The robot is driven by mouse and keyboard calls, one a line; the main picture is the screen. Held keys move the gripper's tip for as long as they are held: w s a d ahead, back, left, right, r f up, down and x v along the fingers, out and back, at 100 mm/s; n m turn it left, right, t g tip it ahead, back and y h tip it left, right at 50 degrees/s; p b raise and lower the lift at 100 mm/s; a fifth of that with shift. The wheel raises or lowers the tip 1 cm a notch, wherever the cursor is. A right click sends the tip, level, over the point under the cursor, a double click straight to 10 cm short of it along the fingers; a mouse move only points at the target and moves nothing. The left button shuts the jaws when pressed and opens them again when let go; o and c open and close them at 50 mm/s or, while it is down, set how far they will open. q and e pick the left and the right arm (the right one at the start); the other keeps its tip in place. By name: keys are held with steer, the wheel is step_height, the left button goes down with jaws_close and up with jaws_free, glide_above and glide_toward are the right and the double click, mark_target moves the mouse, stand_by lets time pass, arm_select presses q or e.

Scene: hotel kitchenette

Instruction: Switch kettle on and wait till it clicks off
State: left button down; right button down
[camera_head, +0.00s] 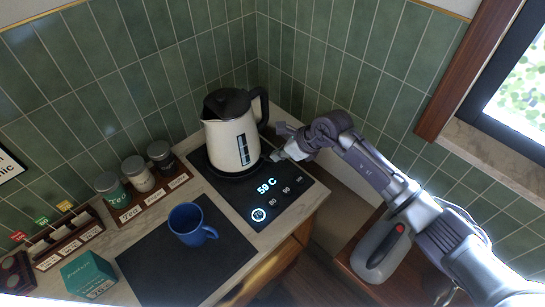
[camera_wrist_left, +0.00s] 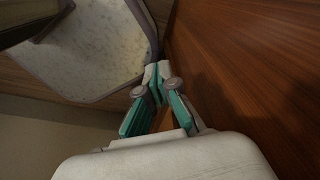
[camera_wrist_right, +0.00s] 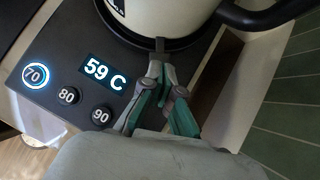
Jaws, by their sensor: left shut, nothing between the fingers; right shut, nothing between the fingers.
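The cream kettle (camera_head: 228,140) with a dark lid and handle stands upright on its black base (camera_head: 262,207) in the head view. The base display (camera_wrist_right: 104,73) reads 59 C. The 70 button (camera_wrist_right: 35,75) is lit with a bright ring; the 80 button (camera_wrist_right: 68,96) and 90 button (camera_wrist_right: 102,115) are unlit. My right gripper (camera_head: 277,156) is shut and empty, its tips close to the kettle's lower side; in the right wrist view (camera_wrist_right: 158,66) they meet at a small dark tab by the kettle's foot. My left gripper (camera_wrist_left: 157,75) is shut and empty beside a brown wooden surface.
A blue mug (camera_head: 188,224) stands on a dark mat (camera_head: 160,270) in front of the kettle. Several jars (camera_head: 138,173) stand in a wooden rack to the left. A teal box (camera_head: 88,275) and a tea bag holder (camera_head: 62,236) are at the far left.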

steer(key=shift+f+b, duration=0.5)
steer(key=shift+f, duration=0.25)
steer(key=shift+r, duration=0.1)
steer(key=shift+s+d+r+p, duration=0.1)
steer(key=shift+d+r+p, duration=0.05)
steer(key=shift+d+p, duration=0.15)
steer(key=shift+s+d+r+p, duration=0.2)
steer(key=shift+s+d+p, duration=0.05)
steer(key=shift+d, duration=0.2)
steer(key=shift+s+d+r+p, duration=0.2)
steer(key=shift+s+d+p, duration=0.05)
steer(key=shift+d, duration=0.2)
steer(key=shift+s+d, duration=0.15)
steer(key=shift+d, duration=0.05)
